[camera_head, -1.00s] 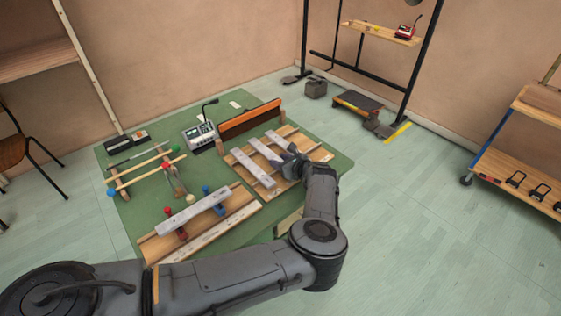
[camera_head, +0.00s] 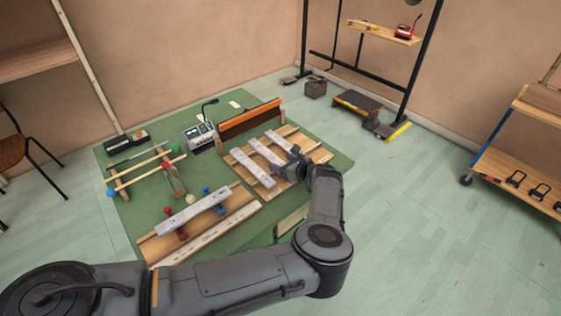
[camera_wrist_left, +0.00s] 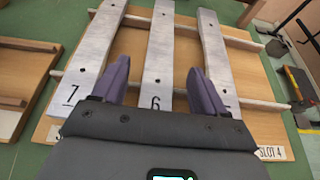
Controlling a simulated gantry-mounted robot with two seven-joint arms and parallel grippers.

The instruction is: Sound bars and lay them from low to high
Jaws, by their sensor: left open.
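Three pale grey metal bars lie side by side across the rails of a wooden board (camera_head: 316,154): a left bar (camera_head: 253,167), a middle bar (camera_head: 266,151) and a right bar (camera_head: 279,140). In the left wrist view the bar marked 7 (camera_wrist_left: 95,50) is on the left and the bar marked 6 (camera_wrist_left: 160,50) is in the middle. The third bar (camera_wrist_left: 215,55) has its number mostly hidden by a finger. My left gripper (camera_head: 292,158) is open over the near ends of the bars. Its fingers (camera_wrist_left: 162,82) are on either side of bar 6.
Beaters with coloured heads lie on a wooden rack (camera_head: 143,167) at the left of the green mat (camera_head: 143,222). A meter box (camera_head: 199,135) and an orange-topped barrier (camera_head: 249,118) stand behind the bars. Open floor lies to the right.

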